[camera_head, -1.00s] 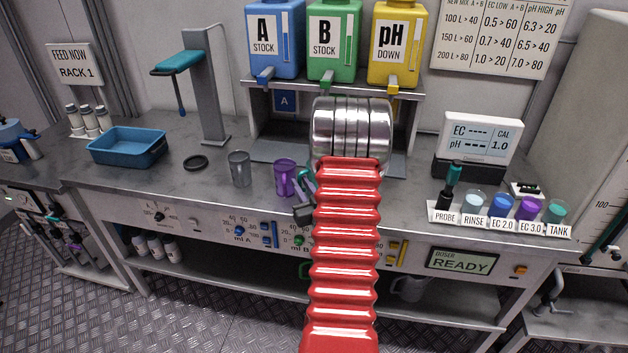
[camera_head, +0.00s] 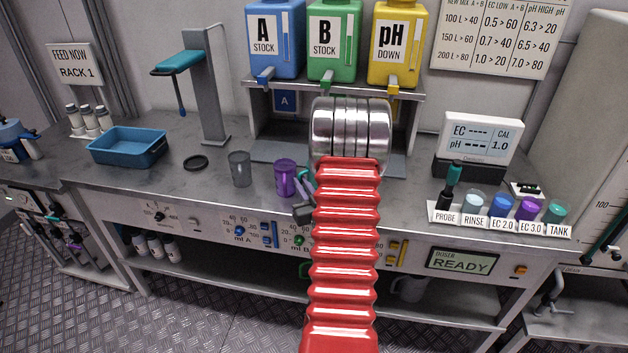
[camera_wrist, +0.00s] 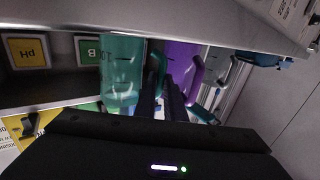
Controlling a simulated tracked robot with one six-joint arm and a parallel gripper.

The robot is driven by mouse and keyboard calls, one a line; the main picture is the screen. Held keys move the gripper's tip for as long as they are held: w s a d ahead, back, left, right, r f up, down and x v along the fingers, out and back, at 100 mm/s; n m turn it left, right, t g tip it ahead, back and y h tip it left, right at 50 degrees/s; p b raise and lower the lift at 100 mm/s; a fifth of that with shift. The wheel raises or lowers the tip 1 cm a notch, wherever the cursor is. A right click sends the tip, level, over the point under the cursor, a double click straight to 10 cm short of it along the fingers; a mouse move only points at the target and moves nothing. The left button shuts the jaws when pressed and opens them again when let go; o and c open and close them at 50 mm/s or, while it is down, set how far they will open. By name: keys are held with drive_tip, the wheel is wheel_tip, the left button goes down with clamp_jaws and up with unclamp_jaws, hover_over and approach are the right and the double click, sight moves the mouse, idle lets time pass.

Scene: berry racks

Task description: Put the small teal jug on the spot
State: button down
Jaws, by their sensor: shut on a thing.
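The small teal jug (camera_wrist: 122,70) shows in the wrist view, left of my fingers, with its handle at the jaws. My gripper (camera_wrist: 163,90) is shut on the teal jug, apparently by the handle; the exact contact is dark. In the head view my red arm and silver joint hide most of the jug; a teal sliver (camera_head: 309,176) shows beside the arm. The tip of my gripper (camera_head: 303,212) shows just left of the arm. A dark ring (camera_head: 195,163) lies flat on the bench; I cannot tell whether it is the spot.
A purple jug (camera_head: 285,178) stands close left of my gripper, with a grey jug (camera_head: 240,169) farther left. A blue tray (camera_head: 127,147) and a stand with a teal top (camera_head: 180,61) are beyond. The dosing shelf (camera_head: 262,150) stands behind. Bench around the ring is clear.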

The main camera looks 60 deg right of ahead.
idle(0.4)
wheel_tip(320, 180, up, 10)
idle(0.7)
idle(0.5)
